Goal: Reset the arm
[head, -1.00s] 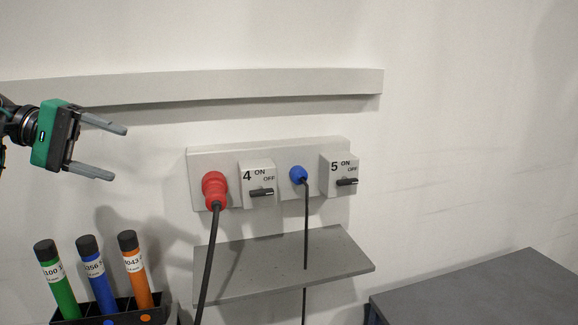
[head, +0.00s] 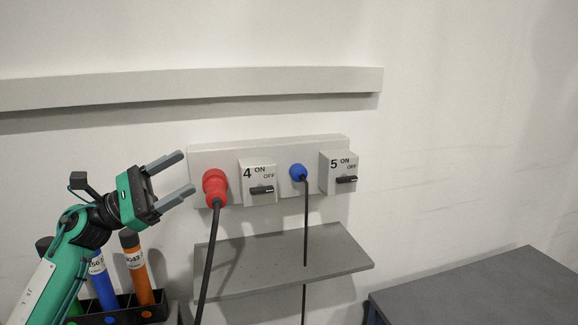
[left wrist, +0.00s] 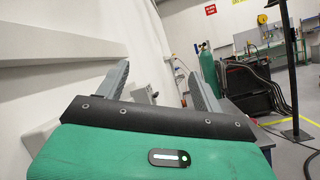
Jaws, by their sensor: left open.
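My left gripper (head: 186,174) is open and empty in the head view, left of the red plug and apart from it. Its arm rises from the lower left, in front of the tube rack. In the left wrist view its two grey fingers (left wrist: 160,84) are spread with nothing between them. My right gripper is not in view.
A wall panel (head: 227,153) carries a red plug (head: 215,186), a blue plug (head: 298,172), switch box 4 (head: 257,178) and switch box 5 (head: 338,172). A grey shelf (head: 290,262) juts out below. A black rack (head: 128,304) holds capped tubes. A grey table (head: 480,290) stands right.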

